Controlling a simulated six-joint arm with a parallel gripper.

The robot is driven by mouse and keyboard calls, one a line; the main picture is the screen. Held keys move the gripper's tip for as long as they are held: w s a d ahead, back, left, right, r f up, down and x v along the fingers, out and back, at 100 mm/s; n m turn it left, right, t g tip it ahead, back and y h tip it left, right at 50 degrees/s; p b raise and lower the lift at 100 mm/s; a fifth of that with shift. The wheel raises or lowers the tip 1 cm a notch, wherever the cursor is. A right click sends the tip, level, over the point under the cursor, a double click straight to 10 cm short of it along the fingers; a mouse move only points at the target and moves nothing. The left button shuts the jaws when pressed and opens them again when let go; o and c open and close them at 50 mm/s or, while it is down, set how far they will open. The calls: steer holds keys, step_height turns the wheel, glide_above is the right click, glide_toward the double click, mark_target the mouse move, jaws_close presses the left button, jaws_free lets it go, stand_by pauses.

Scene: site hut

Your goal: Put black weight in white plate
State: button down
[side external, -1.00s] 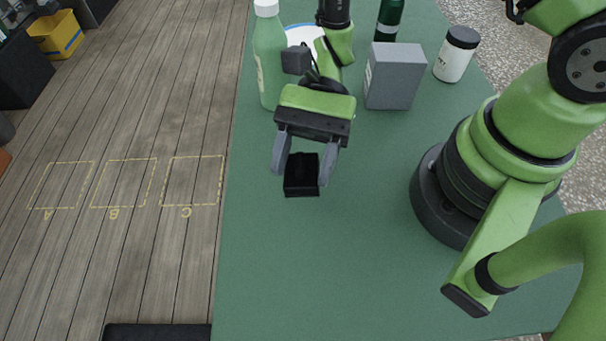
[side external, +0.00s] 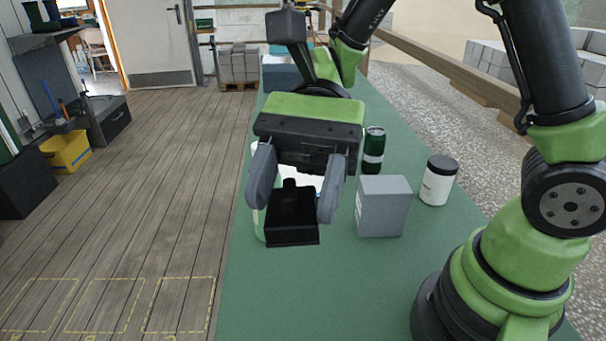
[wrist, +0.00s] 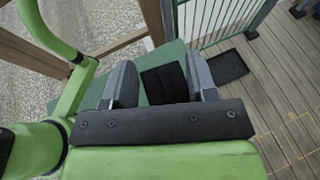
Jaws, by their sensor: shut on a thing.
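My gripper (side external: 293,209) is shut on the black weight (side external: 292,228), a dark block with a knob on top, held between the two grey fingers. The weight hangs above the green table and also shows between the fingers in the wrist view (wrist: 165,85). The white plate (side external: 309,173) is mostly hidden behind my gripper and the weight in the side view; only a white sliver shows. I cannot tell how far apart the weight and plate are in depth.
A grey box (side external: 382,207) stands right of my gripper, with a white dark-lidded jar (side external: 437,182) beyond it. A pale green bottle (side external: 258,223) is mostly hidden behind the left finger. The near table (side external: 300,290) is clear.

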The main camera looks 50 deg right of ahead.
mark_target(290, 186)
steer(key=r, duration=0.5)
steer(key=shift+w+r, duration=0.3)
steer(key=w+d+m+t, duration=0.6)
steer(key=w+t, duration=0.1)
steer(key=w, duration=0.3)
steer(key=w+d+m+t, duration=0.5)
steer(key=w+t, duration=0.1)
steer(key=w, duration=0.3)
steer(key=w+d+m+t+h, duration=0.35)
steer(key=d+m+h, duration=0.2)
steer(key=d, duration=0.45)
steer(key=w+d+m+t+h, duration=0.35)
steer(key=d+m+h, duration=0.2)
steer(key=d, duration=0.55)
steer(key=shift+n, duration=0.5)
steer(key=f, duration=2.3)
steer(key=shift+w+a+f, duration=0.2)
steer(key=shift+w+f, duration=0.05)
steer(key=shift+f, duration=2.35)
